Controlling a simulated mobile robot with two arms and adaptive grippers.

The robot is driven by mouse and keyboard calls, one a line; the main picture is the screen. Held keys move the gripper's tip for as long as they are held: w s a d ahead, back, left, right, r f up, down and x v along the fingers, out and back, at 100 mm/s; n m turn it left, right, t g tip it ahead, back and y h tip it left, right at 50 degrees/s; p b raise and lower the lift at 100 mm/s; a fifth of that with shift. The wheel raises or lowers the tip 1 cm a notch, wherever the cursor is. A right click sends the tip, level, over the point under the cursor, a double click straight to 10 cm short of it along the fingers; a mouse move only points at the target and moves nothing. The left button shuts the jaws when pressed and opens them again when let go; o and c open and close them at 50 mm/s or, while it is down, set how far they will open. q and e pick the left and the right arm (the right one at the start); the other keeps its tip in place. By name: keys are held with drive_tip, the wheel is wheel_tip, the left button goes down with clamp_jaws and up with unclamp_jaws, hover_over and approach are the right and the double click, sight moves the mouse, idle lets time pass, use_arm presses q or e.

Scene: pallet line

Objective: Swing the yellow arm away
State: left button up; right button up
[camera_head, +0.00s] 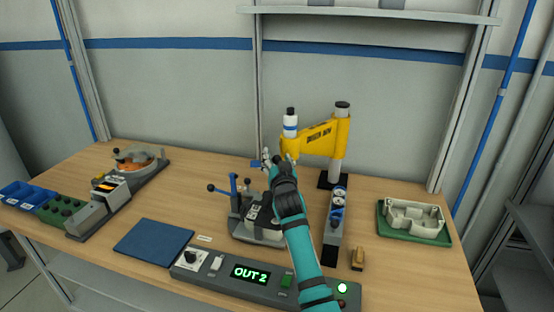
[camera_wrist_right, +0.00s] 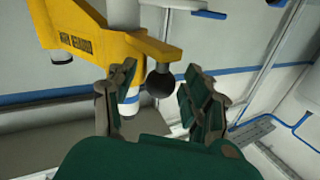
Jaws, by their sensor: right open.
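The yellow arm (camera_head: 322,134) reaches left from a grey upright post (camera_head: 337,155) at the back of the bench. A white cylinder with a blue band and black top (camera_head: 290,123) stands at its free end. My right gripper (camera_head: 276,160) is at that free end, just below and in front of the cylinder. In the right wrist view the yellow arm (camera_wrist_right: 105,48) carries a dark ball knob (camera_wrist_right: 161,82), which appears between the open fingers of my right gripper (camera_wrist_right: 157,95). I cannot tell whether they touch it. My left gripper is out of view.
A green tray (camera_head: 387,232) holds a pale part at right. A blue mat (camera_head: 153,239) lies at left. A shelf (camera_head: 370,13) hangs above.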

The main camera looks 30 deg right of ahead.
clamp_jaws()
drive_tip(key=shift+d+f, duration=0.1)
drive_tip(key=shift+f, duration=0.1)
idle(0.6)
